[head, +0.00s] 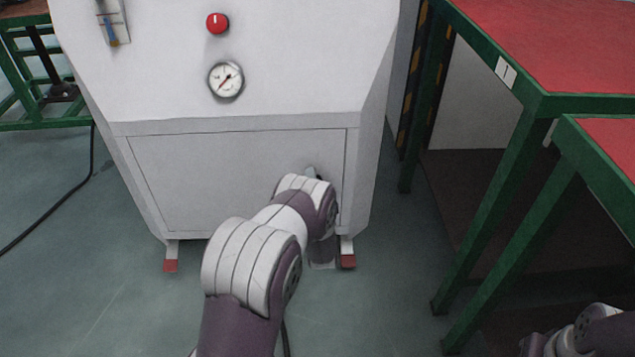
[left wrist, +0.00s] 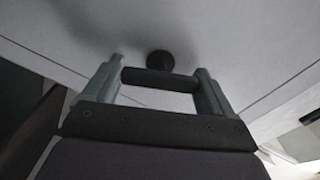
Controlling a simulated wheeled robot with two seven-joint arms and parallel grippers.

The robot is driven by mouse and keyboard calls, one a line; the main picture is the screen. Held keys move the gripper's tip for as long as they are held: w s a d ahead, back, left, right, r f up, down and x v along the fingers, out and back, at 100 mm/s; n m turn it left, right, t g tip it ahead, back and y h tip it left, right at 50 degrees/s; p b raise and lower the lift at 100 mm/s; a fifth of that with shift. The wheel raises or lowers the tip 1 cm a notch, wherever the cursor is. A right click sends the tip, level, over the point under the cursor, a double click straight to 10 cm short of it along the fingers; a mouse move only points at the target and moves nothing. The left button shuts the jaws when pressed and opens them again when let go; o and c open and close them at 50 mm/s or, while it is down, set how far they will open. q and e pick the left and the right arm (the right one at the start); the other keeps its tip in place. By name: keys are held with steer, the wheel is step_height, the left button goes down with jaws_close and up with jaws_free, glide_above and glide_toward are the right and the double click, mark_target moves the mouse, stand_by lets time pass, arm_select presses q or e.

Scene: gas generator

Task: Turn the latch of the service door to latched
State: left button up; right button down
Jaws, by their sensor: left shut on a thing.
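The service door (head: 215,175) is the light grey lower panel of the generator cabinet. It sits flush in its frame in the head view. In the left wrist view the latch is a dark bar (left wrist: 160,80) with a round dark hub against the pale panel. My left gripper (left wrist: 160,68) has a finger at each end of the bar and is shut on it. In the head view my left arm covers the latch and most of the gripper. My right gripper is not visible; only part of my right arm shows at the bottom right.
A red knob (head: 217,23) and a round gauge (head: 225,80) are on the cabinet above the door. Green-framed tables with red tops (head: 560,45) stand close on the right. A black cable (head: 60,215) lies on the floor at left. Floor left of the cabinet is mostly clear.

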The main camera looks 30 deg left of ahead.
arm_select(q)
steer(key=m+p, duration=0.2)
steer(key=m, duration=0.2)
steer(key=shift+f+m, duration=0.1)
steer(key=shift+m, duration=0.5)
steer(key=o, duration=1.3)
steer(key=shift+s+d, duration=0.1)
steer(key=shift+s, duration=0.05)
steer(key=p+v, duration=0.5)
steer(key=v, duration=0.7)
steer(key=shift+s, duration=0.2)
